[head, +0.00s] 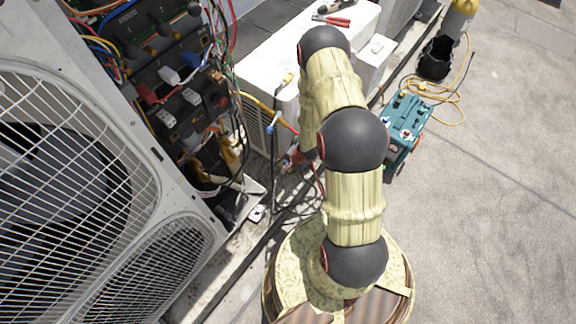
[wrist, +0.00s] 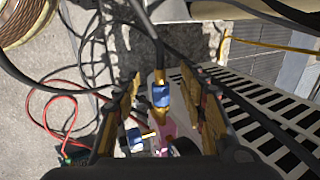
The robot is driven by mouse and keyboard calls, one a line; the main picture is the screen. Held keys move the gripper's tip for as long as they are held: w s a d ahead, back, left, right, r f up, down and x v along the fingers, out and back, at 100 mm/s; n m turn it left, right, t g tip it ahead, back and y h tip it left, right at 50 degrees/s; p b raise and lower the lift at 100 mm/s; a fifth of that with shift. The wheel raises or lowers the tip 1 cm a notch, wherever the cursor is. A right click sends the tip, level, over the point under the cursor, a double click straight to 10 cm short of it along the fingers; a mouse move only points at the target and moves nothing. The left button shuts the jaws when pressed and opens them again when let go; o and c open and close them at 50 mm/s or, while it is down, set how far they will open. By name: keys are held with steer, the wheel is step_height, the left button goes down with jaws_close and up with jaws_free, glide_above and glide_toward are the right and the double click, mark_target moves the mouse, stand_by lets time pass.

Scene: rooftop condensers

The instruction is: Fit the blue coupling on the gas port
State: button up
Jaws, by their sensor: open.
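In the wrist view, a blue coupling (wrist: 160,95) with brass ends sits on a black hose between the two gold fingers of my gripper (wrist: 160,76). The fingers are apart, with a gap visible on both sides of the coupling. A second blue fitting (wrist: 137,138) with a brass stem lies lower, beside a pink part (wrist: 167,129). I cannot tell which fitting is the gas port. In the head view, a blue fitting (head: 271,123) shows on a hose beside the white condenser. My arm hides most of my gripper there.
The white condenser (head: 262,62) has pliers (head: 332,20) on top. An open unit with wiring (head: 180,90) stands left. A teal case (head: 405,122), yellow cable (head: 437,92) and black bucket (head: 435,58) are to the right. Loose hoses, including a red one (wrist: 52,98), cross the ground. Pavement at right is clear.

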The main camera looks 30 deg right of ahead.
steer(key=shift+w+a+f, duration=0.1)
steer(key=shift+w+f, duration=0.2)
steer(key=shift+f, duration=0.35)
steer(key=shift+c, duration=1.4)
steer(key=shift+s, duration=0.1)
steer(key=c, duration=0.7)
jaws_close()
steer(key=shift+o, duration=1.4)
jaws_free()
steer(key=shift+s+f, duration=0.1)
jaws_close()
